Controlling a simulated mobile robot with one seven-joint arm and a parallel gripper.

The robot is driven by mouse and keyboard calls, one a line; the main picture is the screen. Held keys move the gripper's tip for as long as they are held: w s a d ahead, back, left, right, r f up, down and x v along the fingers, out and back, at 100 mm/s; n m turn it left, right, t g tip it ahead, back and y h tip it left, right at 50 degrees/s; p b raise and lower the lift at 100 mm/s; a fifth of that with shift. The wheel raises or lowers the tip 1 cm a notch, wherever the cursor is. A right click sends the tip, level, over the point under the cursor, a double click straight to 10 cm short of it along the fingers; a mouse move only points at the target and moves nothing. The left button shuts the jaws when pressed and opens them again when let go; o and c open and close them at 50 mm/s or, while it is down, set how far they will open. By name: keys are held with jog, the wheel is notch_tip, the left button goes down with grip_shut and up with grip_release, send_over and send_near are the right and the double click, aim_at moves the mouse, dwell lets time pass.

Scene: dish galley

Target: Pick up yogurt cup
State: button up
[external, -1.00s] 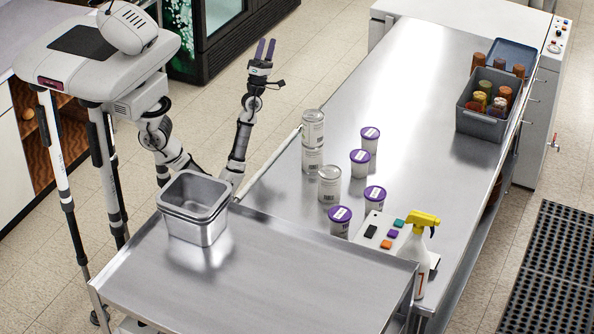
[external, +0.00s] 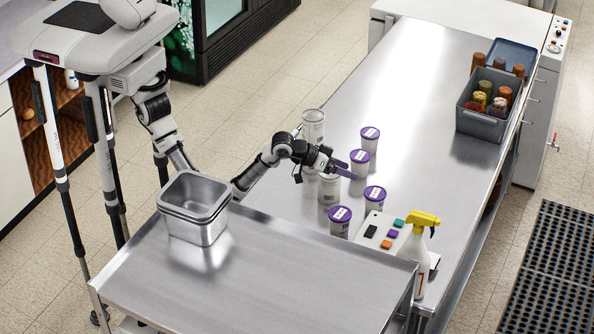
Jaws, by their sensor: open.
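Several white yogurt cups with purple lids stand upright on the steel table: a back cup (external: 369,139), one in front of it (external: 360,161), one further right (external: 373,198) and a front cup (external: 339,221). My gripper (external: 352,172) reaches in from the left over the cans.
Pale cans (external: 313,125) stand left of the cups, partly hidden by my arm. A board with coloured blocks (external: 374,229) and a yellow-topped spray bottle (external: 416,250) are near the front. Nested steel pans (external: 193,208) sit on the cart. A grey bin (external: 481,121) stands at the back right.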

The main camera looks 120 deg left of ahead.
aim_at(340, 213)
jog(key=s+d+f+m+g, duration=0.1)
jog(key=s+d+f+g, duration=0.1)
jog(key=d, duration=0.3)
jog(key=s+d+f+m+g, duration=0.1)
jog(key=s+d+f+g, duration=0.15)
jog(key=d, duration=0.35)
jog(key=x, duration=0.7)
jog(key=shift+w+a+f, duration=0.15)
jog(key=shift+w+a, duration=0.1)
jog(key=shift+w, duration=0.05)
jog(key=b+x, duration=0.2)
jog(key=x, duration=0.1)
jog(key=b+x, duration=0.1)
jog(key=x, duration=0.1)
jog(key=shift+w+d+f, duration=0.25)
jog(key=shift+d, duration=0.05)
jog(key=shift+r, duration=0.1)
jog(key=shift+c, duration=0.4)
jog(key=c, duration=1)
jog(key=shift+c, duration=0.3)
jog(key=shift+r, duration=0.15)
